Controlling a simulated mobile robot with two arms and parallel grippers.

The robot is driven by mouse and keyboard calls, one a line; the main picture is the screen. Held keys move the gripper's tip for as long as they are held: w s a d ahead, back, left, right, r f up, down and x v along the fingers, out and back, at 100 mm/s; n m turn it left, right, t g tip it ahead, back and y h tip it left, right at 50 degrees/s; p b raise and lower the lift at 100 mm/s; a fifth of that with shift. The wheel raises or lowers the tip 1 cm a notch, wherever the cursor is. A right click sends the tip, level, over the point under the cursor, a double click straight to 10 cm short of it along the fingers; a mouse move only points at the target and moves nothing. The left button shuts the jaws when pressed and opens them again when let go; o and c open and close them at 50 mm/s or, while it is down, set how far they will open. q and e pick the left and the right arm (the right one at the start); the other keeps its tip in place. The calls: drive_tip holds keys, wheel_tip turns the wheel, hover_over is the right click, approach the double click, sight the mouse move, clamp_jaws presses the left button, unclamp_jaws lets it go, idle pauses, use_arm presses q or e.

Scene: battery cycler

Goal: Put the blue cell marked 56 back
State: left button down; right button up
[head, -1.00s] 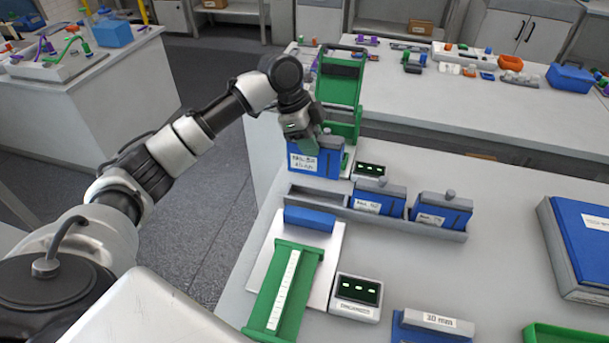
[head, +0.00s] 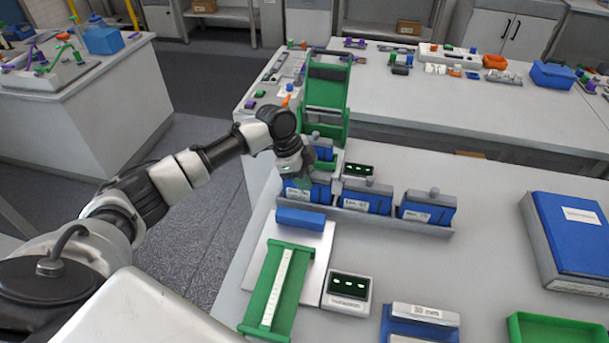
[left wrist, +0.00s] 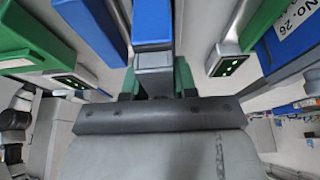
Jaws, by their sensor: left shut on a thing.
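My left gripper (head: 303,181) is shut on a blue cell (head: 320,191) with a white label, whose number is too small to read. The cell is upright at the left end of the grey rack (head: 402,224); I cannot tell whether it is fully seated. Two more blue cells, the middle one (head: 367,197) and the right one (head: 428,208), stand in the rack. Another blue cell (head: 322,148) is behind, at the green cycler frame (head: 325,95). The left wrist view shows my green fingertips (left wrist: 157,83) close up. My right gripper is out of view.
A blue block (head: 300,219) lies in front of the rack, by a green tray with a white strip (head: 277,290). Small displays (head: 347,292) stand in front of and behind the rack. A large blue-topped box (head: 575,235) is at the right.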

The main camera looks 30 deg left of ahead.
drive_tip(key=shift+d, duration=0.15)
use_arm(q)
drive_tip(key=c, duration=1.3)
unclamp_jaws()
drive_tip(key=shift+f, duration=0.1)
drive_tip(key=o, duration=0.4)
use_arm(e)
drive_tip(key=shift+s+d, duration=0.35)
use_arm(q)
drive_tip(key=b+v, duration=0.1)
drive_tip(key=v, duration=1)
drive_tip(key=shift+b, duration=0.4)
drive_tip(key=shift+a+r, duration=0.15)
drive_tip(key=shift+r, duration=0.55)
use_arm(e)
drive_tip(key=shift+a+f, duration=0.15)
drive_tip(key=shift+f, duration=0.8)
